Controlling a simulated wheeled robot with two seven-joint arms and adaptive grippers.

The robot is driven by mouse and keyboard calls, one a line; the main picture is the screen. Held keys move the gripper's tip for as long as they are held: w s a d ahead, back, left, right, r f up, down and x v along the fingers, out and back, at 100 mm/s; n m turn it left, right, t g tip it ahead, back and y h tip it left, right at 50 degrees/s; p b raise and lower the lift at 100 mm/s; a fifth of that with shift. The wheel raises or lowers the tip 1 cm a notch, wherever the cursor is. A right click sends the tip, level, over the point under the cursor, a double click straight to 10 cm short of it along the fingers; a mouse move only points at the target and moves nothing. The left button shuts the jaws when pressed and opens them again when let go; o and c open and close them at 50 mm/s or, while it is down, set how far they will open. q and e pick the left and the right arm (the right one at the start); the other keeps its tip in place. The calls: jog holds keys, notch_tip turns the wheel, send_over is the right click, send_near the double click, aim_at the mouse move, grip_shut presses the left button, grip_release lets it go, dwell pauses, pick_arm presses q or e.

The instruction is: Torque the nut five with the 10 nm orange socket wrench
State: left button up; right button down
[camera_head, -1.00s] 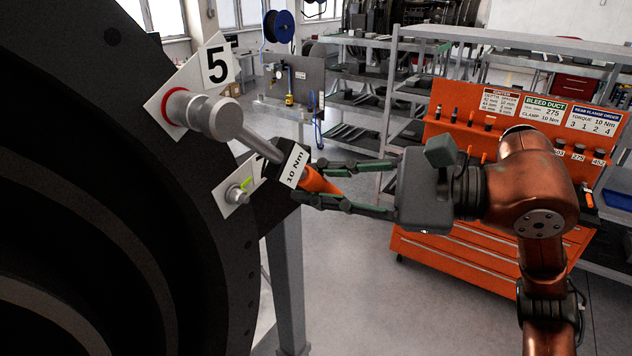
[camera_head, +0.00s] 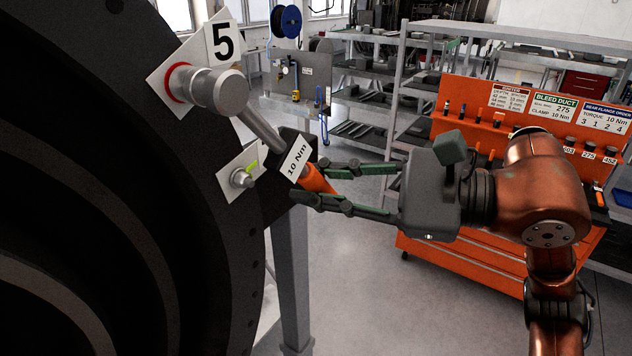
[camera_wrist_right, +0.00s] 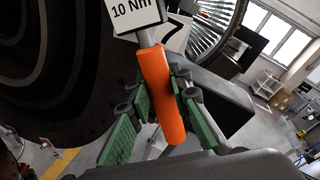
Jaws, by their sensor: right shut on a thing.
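The socket wrench has a grey metal head (camera_head: 218,91), a shaft, a white "10 Nm" tag (camera_head: 297,158) and an orange handle (camera_head: 317,181). Its head sits over the nut position on the number 5 plate (camera_head: 222,42), against a red ring (camera_head: 178,82); the nut itself is hidden. The shaft slants down to the right. My right gripper (camera_head: 310,184) is shut on the orange handle, its green-padded fingers on either side. In the right wrist view the handle (camera_wrist_right: 163,90) runs between the fingers. My left gripper is not in view.
The large dark round engine casing (camera_head: 120,180) fills the left. Below the wrench is another plate with a stud (camera_head: 241,178) and a yellow-green mark. An orange tool cart (camera_head: 470,262) stands behind my right arm, and grey shelves (camera_head: 375,95) stand behind. Open floor lies between.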

jog(key=shift+s+a+f+m+b, duration=0.35)
jog(key=shift+s+f+b, duration=0.1)
jog(key=shift+b, duration=0.2)
jog(key=shift+s+a+f+y, duration=0.1)
jog(key=shift+s+a+y, duration=0.05)
jog(key=shift+s+y, duration=0.15)
jog(key=shift+s+a+f+m+b, duration=0.55)
jog(key=shift+s+m+b, duration=0.15)
jog(key=shift+b, duration=0.35)
jog(key=shift+w+d+r+n+p, duration=0.35)
jog(key=shift+w, duration=0.1)
